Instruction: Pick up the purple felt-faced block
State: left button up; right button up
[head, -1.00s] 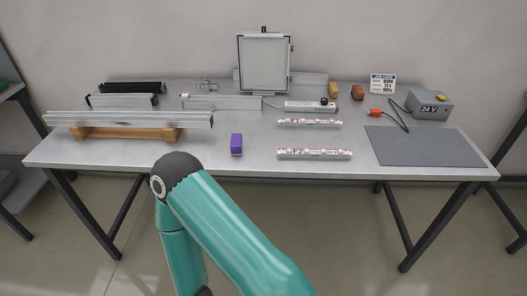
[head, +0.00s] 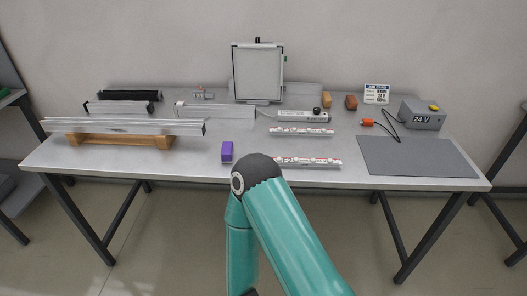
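The purple felt-faced block (head: 227,151) stands on the grey table (head: 370,181) near its front edge, left of the middle. It is clear of other things on the table. A teal arm of mine with a dark rounded joint shows in front of the table, the joint just below and right of the block in the picture. Neither gripper shows in the head view.
Aluminium rails on a wooden cradle (head: 120,141) lie left of the block.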

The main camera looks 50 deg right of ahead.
aim_at(227, 149)
jog(key=z, duration=0.65)
jog(key=i, duration=1)
jog(key=z, duration=0.05)
